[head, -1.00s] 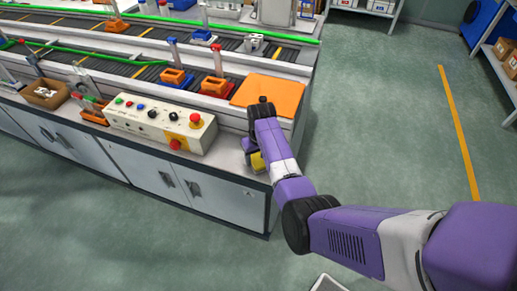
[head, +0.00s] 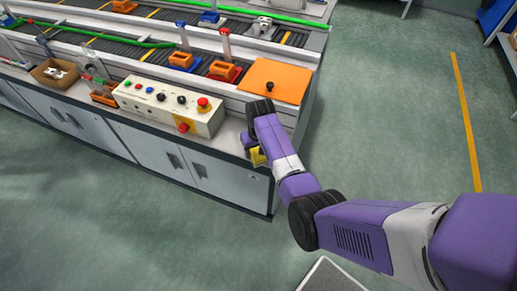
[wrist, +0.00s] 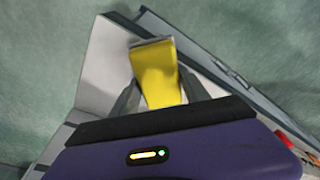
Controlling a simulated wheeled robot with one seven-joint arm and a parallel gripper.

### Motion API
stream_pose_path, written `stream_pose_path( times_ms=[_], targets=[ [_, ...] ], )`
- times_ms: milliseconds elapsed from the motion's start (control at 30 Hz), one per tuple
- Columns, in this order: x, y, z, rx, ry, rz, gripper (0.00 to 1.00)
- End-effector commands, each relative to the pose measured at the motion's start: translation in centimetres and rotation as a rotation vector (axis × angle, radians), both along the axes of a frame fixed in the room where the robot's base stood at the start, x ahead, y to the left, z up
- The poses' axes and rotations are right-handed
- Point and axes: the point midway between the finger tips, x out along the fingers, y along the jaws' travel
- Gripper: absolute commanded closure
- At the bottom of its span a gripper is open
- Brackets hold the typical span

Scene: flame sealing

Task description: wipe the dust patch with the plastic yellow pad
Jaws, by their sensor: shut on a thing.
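The yellow pad (wrist: 157,76) is held between the two fingers of my gripper (wrist: 155,98) in the wrist view. In the head view a small part of the yellow pad (head: 258,156) shows under my wrist, at the front right corner of the workbench. My gripper (head: 251,150) is mostly hidden there by my own arm. The pale bench top (wrist: 103,60) lies below the pad in the wrist view; I cannot tell whether the pad touches it. I cannot make out a dust patch in either view.
A control box (head: 167,107) with a red emergency button (head: 204,104) stands left of my gripper. An orange board (head: 275,80) with a black knob lies behind it. A conveyor (head: 140,52) carries several orange and blue fixtures. The floor right of the bench is clear.

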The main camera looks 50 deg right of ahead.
Motion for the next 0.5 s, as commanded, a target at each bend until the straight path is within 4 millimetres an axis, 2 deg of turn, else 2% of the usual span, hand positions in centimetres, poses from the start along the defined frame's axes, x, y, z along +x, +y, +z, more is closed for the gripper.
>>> stream_pose_path(
  times_ms=[267,500],
  targets=[
    [1.0,0.3,-0.2,0.001,0.0,0.0,1.0],
    [1.5,-1.3,-0.3,0.0,0.0,-0.002,1.0]
  ],
)
